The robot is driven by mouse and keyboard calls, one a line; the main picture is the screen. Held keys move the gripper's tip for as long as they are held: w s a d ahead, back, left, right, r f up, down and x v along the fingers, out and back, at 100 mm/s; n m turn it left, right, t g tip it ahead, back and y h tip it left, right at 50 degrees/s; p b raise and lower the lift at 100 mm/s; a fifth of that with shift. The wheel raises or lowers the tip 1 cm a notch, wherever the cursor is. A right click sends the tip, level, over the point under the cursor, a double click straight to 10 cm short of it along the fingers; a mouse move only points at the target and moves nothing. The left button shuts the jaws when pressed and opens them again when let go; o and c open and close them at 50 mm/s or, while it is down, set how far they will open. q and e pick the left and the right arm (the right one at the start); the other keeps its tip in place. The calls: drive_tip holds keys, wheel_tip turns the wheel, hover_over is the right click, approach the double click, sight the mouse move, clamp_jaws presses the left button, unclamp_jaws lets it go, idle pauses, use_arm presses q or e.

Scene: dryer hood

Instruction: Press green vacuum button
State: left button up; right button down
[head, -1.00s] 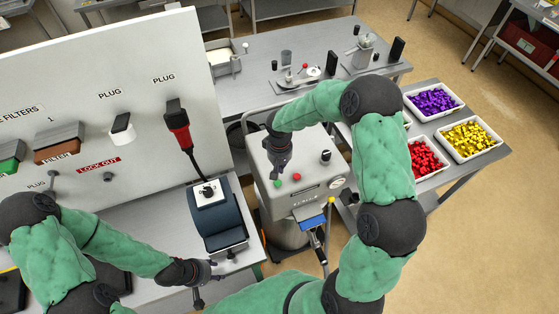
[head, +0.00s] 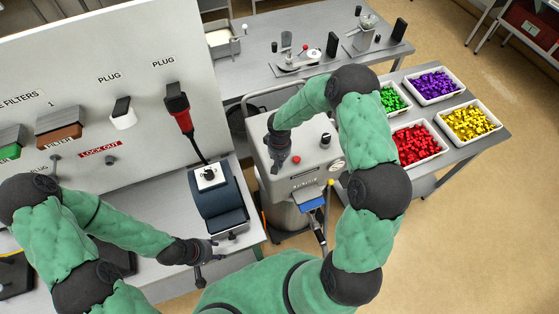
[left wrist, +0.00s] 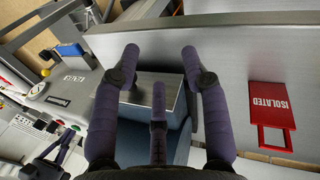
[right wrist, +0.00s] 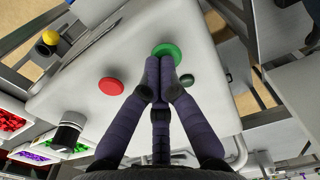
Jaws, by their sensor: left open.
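The green button (right wrist: 167,49) is a round disc on the pale top of the vacuum unit (head: 262,135). The red button (right wrist: 111,86) sits beside it and also shows in the head view (head: 296,159). My right gripper (right wrist: 160,62) has its fingers together and empty, with the tips overlapping the near edge of the green button in the right wrist view. I cannot tell whether they touch it. In the head view the right gripper (head: 277,168) hides the green button. My left gripper (head: 211,252) is open and empty near the front edge of the panel bench.
A dark blue device (head: 218,200) is beside the left gripper. Trays of coloured pieces, such as the red tray (head: 418,143), are on the right bench.

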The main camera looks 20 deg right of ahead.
drive_tip(key=shift+f+b, duration=1.05)
drive_tip(key=shift+b, duration=0.3)
drive_tip(key=shift+s+a+f+b, duration=0.1)
drive_tip(key=shift+s+f+b, duration=0.05)
drive_tip(key=shift+s+b, duration=0.15)
use_arm(q)
drive_tip(key=f, duration=0.3)
drive_tip(key=shift+s+a+f, duration=0.1)
drive_tip(key=shift+s, duration=0.1)
use_arm(e)
drive_tip(key=shift+s+f, duration=0.1)
drive_tip(key=r+p, duration=0.1)
drive_tip(key=r, duration=0.1)
drive_tip(key=w+r+p, duration=0.1)
drive_tip(key=r, duration=0.1)
drive_tip(key=shift+r, duration=0.1)
use_arm(q)
drive_tip(key=shift+s+r+b, duration=0.3)
drive_tip(key=shift+b, duration=0.3)
use_arm(e)
wheel_tip(320, 180, up, 11)
